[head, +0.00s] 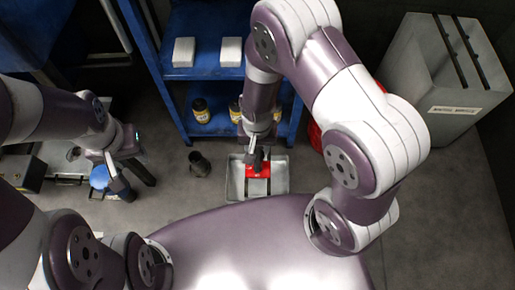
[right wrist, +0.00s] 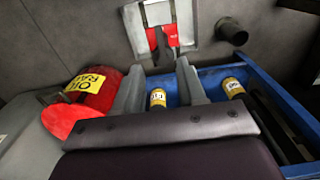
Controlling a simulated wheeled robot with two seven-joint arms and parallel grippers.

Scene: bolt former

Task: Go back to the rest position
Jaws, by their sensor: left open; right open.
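My right gripper (head: 256,160) points down above a grey tray (head: 236,184) on the floor, in front of the blue shelf. Its two fingers also show apart in the right wrist view (right wrist: 160,85), with nothing held between them. A red object (head: 262,171) with dark parts is in the tray, partly hidden by the gripper; it also shows in the right wrist view (right wrist: 153,38). My left gripper (head: 117,184) is at the left, close to a blue round-topped container (head: 100,178). It is open, and I cannot tell whether it touches the container.
A blue shelf (head: 208,72) holds white boxes (head: 184,52) and yellow-labelled bottles (head: 201,111). A dark cylinder (head: 199,164) stands left of the tray. A grey metal-waste bin (head: 425,80) is at right. A red container (right wrist: 95,88) shows in the right wrist view. Floor at right is clear.

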